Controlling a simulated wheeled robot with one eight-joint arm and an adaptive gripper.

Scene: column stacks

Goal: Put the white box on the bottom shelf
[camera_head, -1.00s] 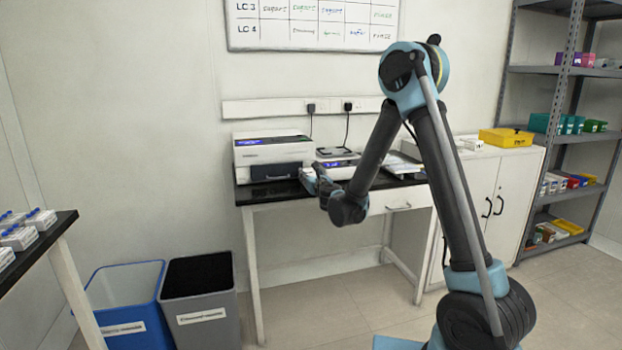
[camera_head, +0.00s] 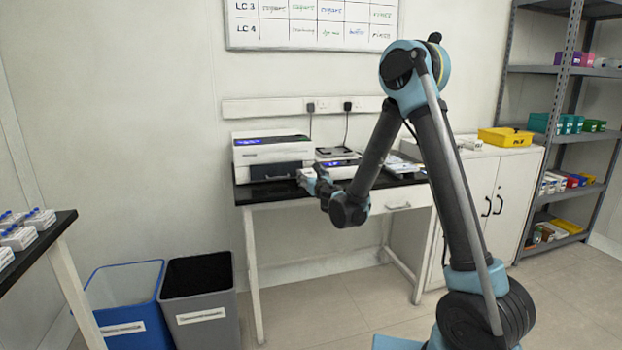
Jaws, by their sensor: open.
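My gripper (camera_head: 308,180) is open in front of the black-topped desk, below the small device with the lit display. Its fingers are small in view, and nothing shows between them. Several small white boxes (camera_head: 548,184) stand at the left end of a middle shelf of the grey rack at the right, well away from my gripper. A whitish item (camera_head: 470,143) lies on the white cabinet, left of a yellow bin. I cannot tell which is the task's white box. The bottom visible shelf (camera_head: 543,246) holds small boxes and a yellow tray.
A printer-like device (camera_head: 271,157) stands on the desk (camera_head: 270,192). The white cabinet (camera_head: 512,180) with the yellow bin (camera_head: 506,137) stands between desk and rack. Blue (camera_head: 128,290) and grey (camera_head: 198,290) waste bins are at lower left. A bench edge (camera_head: 40,240) is far left. Floor before the rack is clear.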

